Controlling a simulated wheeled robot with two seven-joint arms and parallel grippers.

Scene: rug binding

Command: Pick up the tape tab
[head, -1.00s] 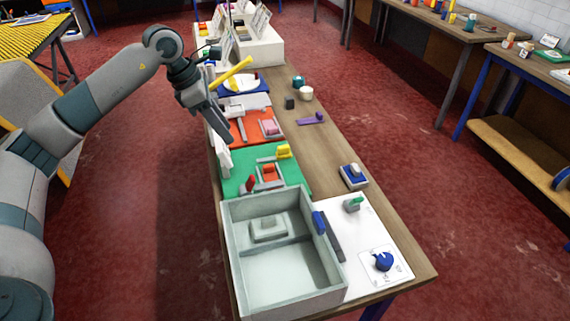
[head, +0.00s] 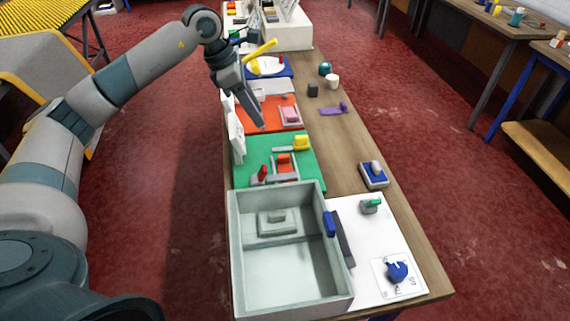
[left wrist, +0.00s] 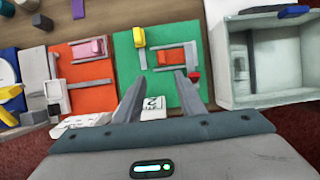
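I cannot tell for sure which piece is the tape tab. Small coloured pieces lie on a green board (head: 240,176): a red one (head: 261,174), an orange-red one (head: 283,161) in a grey frame, and a yellow one (head: 301,143). A pink block (head: 291,114) sits on the orange board (head: 275,104). My left gripper (head: 263,127) points down above the orange and green boards. In the left wrist view my left gripper (left wrist: 158,90) has its fingers apart with nothing held, and a white marked piece (left wrist: 153,103) shows between them. My right gripper is out of view.
A grey open-topped box (head: 240,265) stands at the near end of the table, beside a white panel (head: 365,240) with a blue knob (head: 398,271). White upright pieces (head: 235,130) line the left table edge. A purple piece (head: 333,109) lies right of the boards. Bare wood runs along the right.

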